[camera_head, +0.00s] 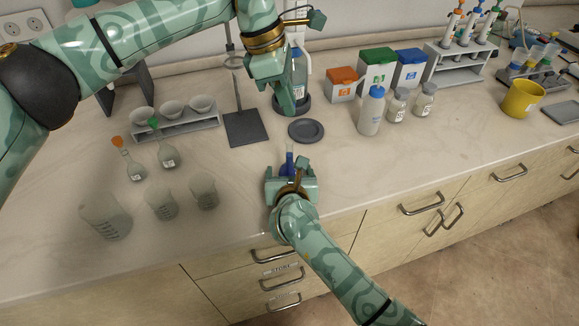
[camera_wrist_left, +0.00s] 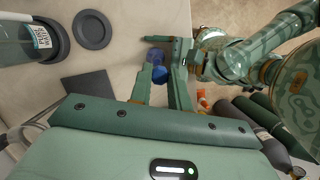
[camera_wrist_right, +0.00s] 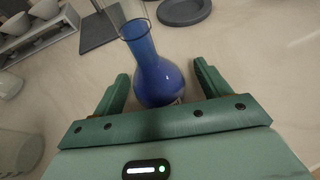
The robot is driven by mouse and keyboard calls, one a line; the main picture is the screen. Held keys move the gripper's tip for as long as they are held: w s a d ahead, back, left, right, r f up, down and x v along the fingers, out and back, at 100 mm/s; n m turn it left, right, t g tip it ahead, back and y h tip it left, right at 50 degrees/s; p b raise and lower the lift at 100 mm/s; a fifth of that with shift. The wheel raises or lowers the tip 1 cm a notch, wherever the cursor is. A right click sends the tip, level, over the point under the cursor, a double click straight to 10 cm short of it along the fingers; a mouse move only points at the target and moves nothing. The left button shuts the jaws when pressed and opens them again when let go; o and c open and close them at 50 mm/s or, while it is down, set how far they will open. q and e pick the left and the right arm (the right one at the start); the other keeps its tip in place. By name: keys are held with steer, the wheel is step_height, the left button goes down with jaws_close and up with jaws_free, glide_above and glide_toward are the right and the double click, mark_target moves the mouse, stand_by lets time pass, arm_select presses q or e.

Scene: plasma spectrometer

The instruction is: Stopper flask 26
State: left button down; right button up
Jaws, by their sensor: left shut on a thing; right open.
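A flask of blue liquid (camera_wrist_right: 157,78) stands upright on the bench with an open clear neck. Its neck also shows in the head view (camera_head: 289,158). No number is readable on it. My right gripper (camera_wrist_right: 161,72) is open, with one finger on each side of the flask's body. My left gripper (camera_wrist_left: 160,76) is shut on a small blue stopper (camera_wrist_left: 160,73), held above the bench on the far side of the flask. In the head view the left fingers (camera_head: 291,112) hide the stopper. Two other flasks, with an orange stopper (camera_head: 117,141) and a green stopper (camera_head: 154,122), stand at left.
A dark round plate (camera_head: 306,130) lies just beyond the flask. A stand with a dark base (camera_head: 247,129) is to its left, and a labelled bottle (camera_wrist_left: 38,38) stands in a dark holder. Beakers (camera_head: 203,192) are at left front. A white bottle (camera_head: 371,112) is at right.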

steer(key=shift+c, duration=0.4)
steer(key=c, duration=1.4)
arm_select(q)
glide_above(293, 144)
steer(key=a, duration=0.1)
steer(key=shift+w+f, duration=0.2)
steer(key=shift+f, duration=1.05)
steer(key=shift+w+f, duration=0.2)
steer(key=shift+f, duration=1)
steer(key=shift+f, duration=0.85)
steer(key=shift+f, duration=0.55)
steer(key=shift+s+a+f, duration=0.1)
steer(key=shift+a+f, duration=0.05)
steer(key=shift+f, duration=0.35)
arm_select(e)
steer(key=shift+a, duration=0.1)
arm_select(q)
steer(key=shift+r, duration=0.1)
steer(key=shift+r, duration=0.45)
